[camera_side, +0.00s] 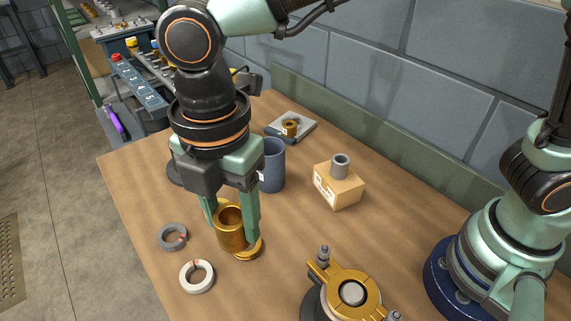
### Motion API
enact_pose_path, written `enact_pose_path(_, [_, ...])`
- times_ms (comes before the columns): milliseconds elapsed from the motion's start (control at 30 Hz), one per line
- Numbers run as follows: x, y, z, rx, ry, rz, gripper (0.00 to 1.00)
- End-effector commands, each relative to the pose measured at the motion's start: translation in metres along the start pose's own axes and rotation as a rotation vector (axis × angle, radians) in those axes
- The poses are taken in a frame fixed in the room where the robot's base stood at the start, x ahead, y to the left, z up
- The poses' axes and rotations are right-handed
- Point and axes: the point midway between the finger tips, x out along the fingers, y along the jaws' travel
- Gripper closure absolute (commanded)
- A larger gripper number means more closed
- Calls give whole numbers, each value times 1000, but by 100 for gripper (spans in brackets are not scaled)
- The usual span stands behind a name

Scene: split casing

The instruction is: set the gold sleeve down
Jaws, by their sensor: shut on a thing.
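The gold sleeve (231,231) is a short hollow cylinder with a flange at its lower end. My gripper (231,228) points down with one green finger on each side of the sleeve and is shut on it. The sleeve stands about upright, low over the wooden table (150,205). I cannot tell whether its flange touches the table. The fingers hide parts of its sides.
A grey ring (161,238) and a white ring (184,277) lie close by on the left. A blue-grey cup (273,168) stands behind my gripper. A cardboard box (339,187) bears a grey sleeve (341,165). A gold split casing (336,279) is at the front right.

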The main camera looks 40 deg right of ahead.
Motion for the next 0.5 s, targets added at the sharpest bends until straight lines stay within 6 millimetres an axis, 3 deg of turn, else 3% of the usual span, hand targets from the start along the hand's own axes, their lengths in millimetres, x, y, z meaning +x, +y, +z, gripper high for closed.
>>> enact_pose_path(500, [124, -2, 2, 4, -3, -6, 100])
